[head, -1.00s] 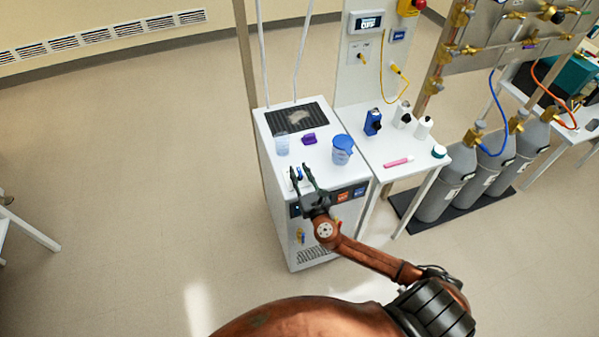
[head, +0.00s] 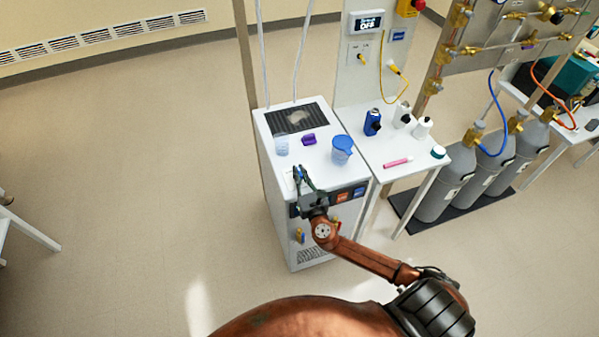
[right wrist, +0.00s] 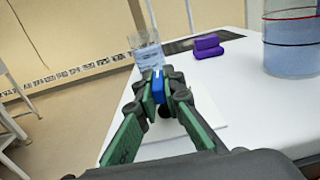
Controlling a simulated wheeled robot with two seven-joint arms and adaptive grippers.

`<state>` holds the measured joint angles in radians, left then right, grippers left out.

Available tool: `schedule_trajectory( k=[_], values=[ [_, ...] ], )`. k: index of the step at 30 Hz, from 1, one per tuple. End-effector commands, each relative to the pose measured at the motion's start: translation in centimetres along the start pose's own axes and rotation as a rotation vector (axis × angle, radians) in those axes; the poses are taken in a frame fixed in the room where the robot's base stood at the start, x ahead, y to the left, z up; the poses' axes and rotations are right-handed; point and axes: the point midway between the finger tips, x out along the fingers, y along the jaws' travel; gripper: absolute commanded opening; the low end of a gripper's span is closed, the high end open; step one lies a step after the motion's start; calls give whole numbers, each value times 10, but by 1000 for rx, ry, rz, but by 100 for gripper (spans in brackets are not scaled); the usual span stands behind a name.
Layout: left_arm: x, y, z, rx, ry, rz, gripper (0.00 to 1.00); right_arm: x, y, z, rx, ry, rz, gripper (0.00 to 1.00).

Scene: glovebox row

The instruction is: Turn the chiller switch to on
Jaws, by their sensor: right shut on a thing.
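The chiller (head: 308,240) is a white cabinet with a flat white top. My right gripper (head: 298,172) is at the front left part of this top. Its green-padded fingers, also in the right wrist view (right wrist: 158,88), are shut on a small blue piece (right wrist: 158,82), which I take to be the handle of the chiller switch. A white plate (right wrist: 205,137) lies below the fingers. The fingers hide most of the switch, so its setting cannot be read. The wall display (head: 369,22) appears to read OFF. My left gripper is not in view.
A side table (head: 375,155) holds small bottles and a pink marker (head: 397,162). Gas cylinders (head: 455,180) stand at the right.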

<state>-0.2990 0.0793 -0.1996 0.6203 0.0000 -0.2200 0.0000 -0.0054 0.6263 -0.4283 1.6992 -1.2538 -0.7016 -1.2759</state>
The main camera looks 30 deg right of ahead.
Motion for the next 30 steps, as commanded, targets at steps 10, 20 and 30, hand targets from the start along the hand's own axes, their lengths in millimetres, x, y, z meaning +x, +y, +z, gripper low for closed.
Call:
schedule_trajectory(
  k=[10,20,30],
  values=[
    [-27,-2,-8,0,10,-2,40,0,1,4,6,0,-199,0],
    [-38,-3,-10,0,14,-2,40,0,0,2,2,0,-412,0],
    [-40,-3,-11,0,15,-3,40,0,-1,2,1,-2,-514,0]
  ],
)
